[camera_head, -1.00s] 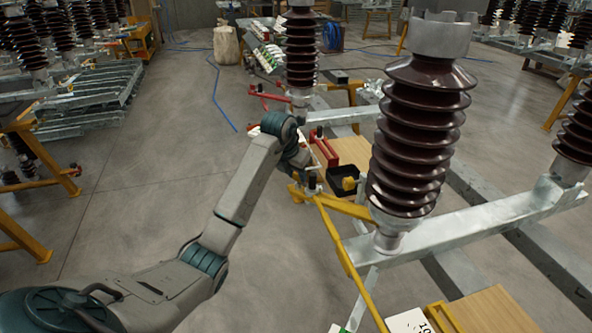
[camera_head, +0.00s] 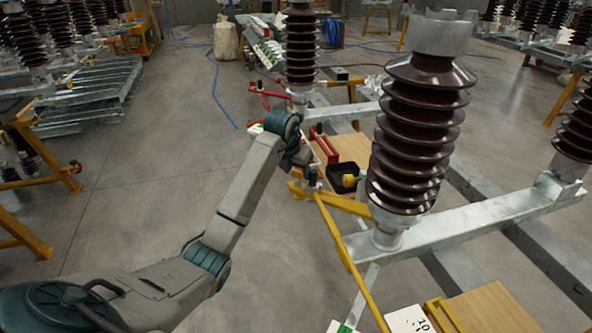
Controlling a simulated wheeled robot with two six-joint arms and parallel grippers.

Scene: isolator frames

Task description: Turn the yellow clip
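A yellow clip-like piece (camera_head: 299,190) sits at the upper end of a long yellow bar (camera_head: 344,247), beside the frame of the large brown insulator (camera_head: 416,135). I cannot tell for certain that this piece is the clip. My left arm reaches in from the lower left, and my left gripper (camera_head: 310,176) is at its far end, just above the yellow piece. The wrist and small size hide the fingers, so touching or apart is unclear. My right gripper is not in view.
A black box (camera_head: 336,187) with a yellow item (camera_head: 349,181) stands right of the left gripper. A red bracket (camera_head: 325,147) is just behind. A metal beam (camera_head: 490,217) carries the insulator. Open floor (camera_head: 150,200) lies to the left.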

